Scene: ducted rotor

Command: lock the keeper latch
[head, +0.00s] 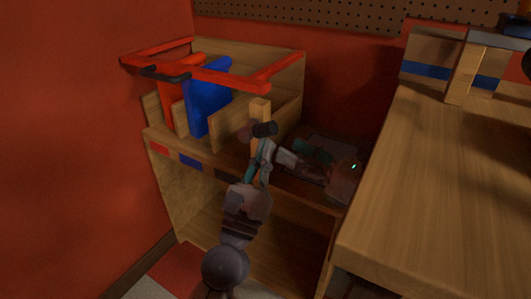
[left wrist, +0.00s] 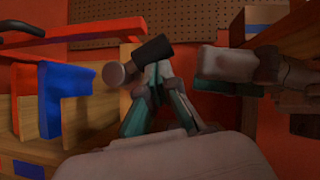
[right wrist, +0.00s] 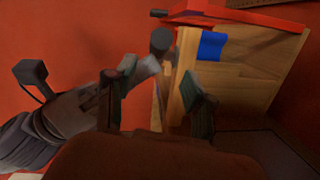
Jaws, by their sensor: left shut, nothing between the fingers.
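A dark cylindrical knob (head: 265,129), apparently the keeper latch, is at the front wooden post (head: 260,107) of the rack. It shows above my left fingertips in the left wrist view (left wrist: 153,49) and against the post in the right wrist view (right wrist: 161,41). A dull round disc (left wrist: 115,73) is beside it. My left gripper (head: 265,152) is shut and empty, its tips just below the knob; I cannot tell whether they touch it. My right gripper (right wrist: 163,92) is open to the right of the post, nothing clearly held.
The wooden rack (head: 280,66) holds a red panel (head: 193,80) and a blue panel (head: 208,98). A black handle (head: 165,74) is on the red frame. A wooden table (head: 440,180) stands at right, with a red wall at left. The rack's lower shelf looks empty.

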